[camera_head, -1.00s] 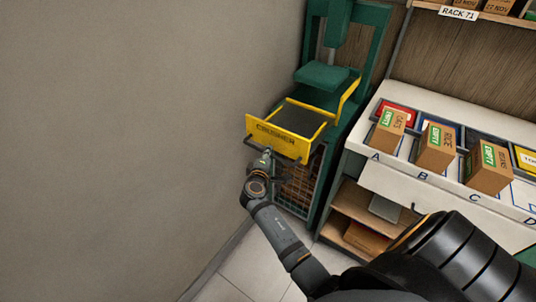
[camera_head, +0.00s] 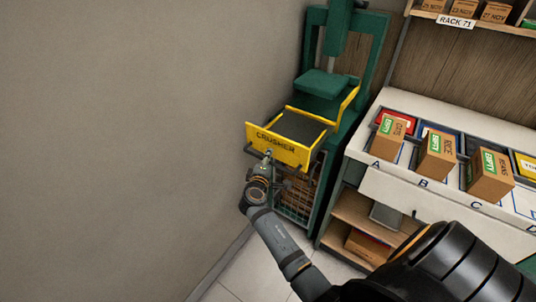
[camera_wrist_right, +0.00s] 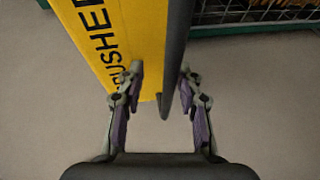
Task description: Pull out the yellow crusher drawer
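The yellow crusher drawer (camera_head: 290,153), with a dark interior and a "CRUSHER" label, juts out from the green crusher frame (camera_head: 366,42) in the head view. A dark bar handle runs along its front. My right gripper (camera_head: 268,157) is at this handle, in front of the label. In the right wrist view the yellow drawer front (camera_wrist_right: 125,40) fills the upper left, and the dark handle bar (camera_wrist_right: 176,45) reaches down between the fingers of my right gripper (camera_wrist_right: 160,83). The fingers are apart, with gaps beside the bar. My left gripper is not in view.
A plain wall (camera_head: 120,130) lies to the left. A white counter (camera_head: 385,187) with labelled boxes stands to the right of the crusher, with shelves below. A wire-mesh crate (camera_head: 297,200) is under the drawer. Some tiled floor (camera_head: 240,275) is clear.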

